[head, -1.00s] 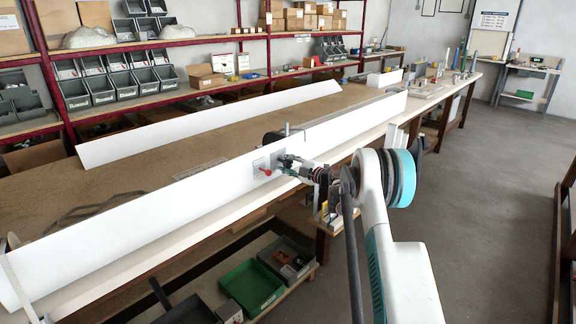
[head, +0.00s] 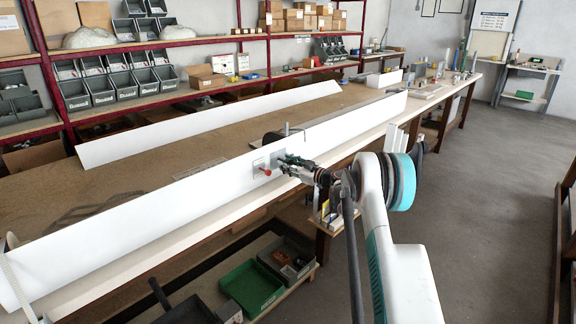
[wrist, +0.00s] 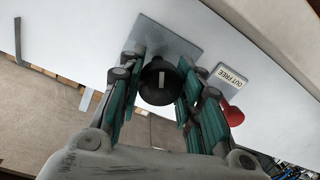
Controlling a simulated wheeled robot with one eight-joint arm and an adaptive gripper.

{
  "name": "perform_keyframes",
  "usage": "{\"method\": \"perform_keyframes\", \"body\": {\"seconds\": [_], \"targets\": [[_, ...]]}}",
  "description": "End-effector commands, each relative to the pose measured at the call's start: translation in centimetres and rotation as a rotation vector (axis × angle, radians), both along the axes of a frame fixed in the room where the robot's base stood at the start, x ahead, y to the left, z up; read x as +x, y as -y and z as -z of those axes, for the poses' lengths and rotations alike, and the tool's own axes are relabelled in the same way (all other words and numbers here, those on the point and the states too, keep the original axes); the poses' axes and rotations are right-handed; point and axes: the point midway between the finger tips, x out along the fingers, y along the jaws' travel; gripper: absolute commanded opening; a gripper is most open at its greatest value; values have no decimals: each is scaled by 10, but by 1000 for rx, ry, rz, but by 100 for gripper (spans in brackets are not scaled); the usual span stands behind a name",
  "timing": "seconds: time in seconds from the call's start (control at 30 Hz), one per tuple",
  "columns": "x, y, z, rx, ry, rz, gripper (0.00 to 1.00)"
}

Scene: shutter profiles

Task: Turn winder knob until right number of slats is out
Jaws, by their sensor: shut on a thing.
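The winder knob (wrist: 160,80) is black and round with a pale line on its face, in front of a square grey plate (wrist: 170,45) on a long white panel (head: 140,217). My gripper (wrist: 159,77) is shut on the knob, its green pads on either side; in the head view my gripper (head: 284,160) is at the panel's face. A label reading "OUT FREE" (wrist: 230,76) and a red lever (wrist: 232,114) are beside the plate in the wrist view. The red lever (head: 266,171) also shows in the head view. The knob is hidden there. I cannot count any slats.
The panel stands along the front of a long bench (head: 190,165). A second long white strip (head: 215,122) lies behind it. Shelves (head: 180,42) with grey bins stand at the back. A green tray (head: 252,286) is below the bench. The floor (head: 480,210) at right is clear.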

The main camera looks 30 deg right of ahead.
Motion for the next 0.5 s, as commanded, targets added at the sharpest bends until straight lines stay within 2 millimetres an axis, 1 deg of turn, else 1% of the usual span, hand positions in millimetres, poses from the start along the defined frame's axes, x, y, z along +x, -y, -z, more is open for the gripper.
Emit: {"method": "perform_keyframes", "body": {"seconds": [0.2, 0.5], "targets": [[0, -1, 1, 139, -52, -1, 8], [0, -1, 1, 250, -92, -2, 8]]}}
